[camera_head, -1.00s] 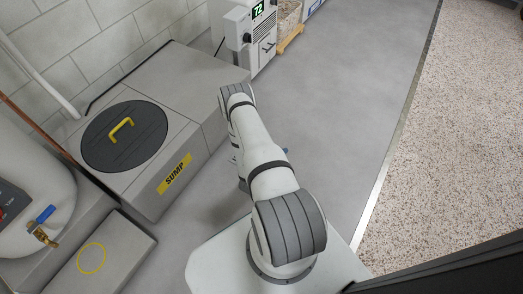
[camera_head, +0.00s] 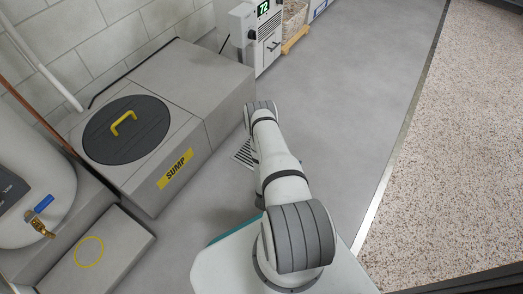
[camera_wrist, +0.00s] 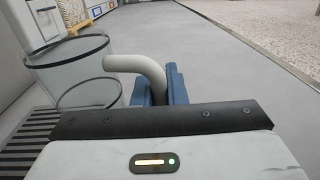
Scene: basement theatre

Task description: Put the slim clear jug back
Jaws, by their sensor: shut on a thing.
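The slim clear jug (camera_wrist: 62,72) shows at the left of the wrist view, a see-through cylinder with a dark rim and a thick pale handle (camera_wrist: 128,63). My gripper (camera_wrist: 160,86) has blue fingers, one on each side of the handle's downward end, and is shut on it. The jug's body is to the left of the fingers and looks empty. Its lower end appears over or near a dark slatted grate, and I cannot tell whether it touches anything.
A grey sump box (camera_head: 226,88) with a round dark lid (camera_head: 100,145) stands left of my arm. A floor grate (camera_head: 243,154) lies beside it. A tank (camera_head: 28,185) and low box (camera_head: 112,252) are at lower left. A white machine (camera_head: 262,30) stands ahead; grey floor (camera_head: 350,90) is open rightward.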

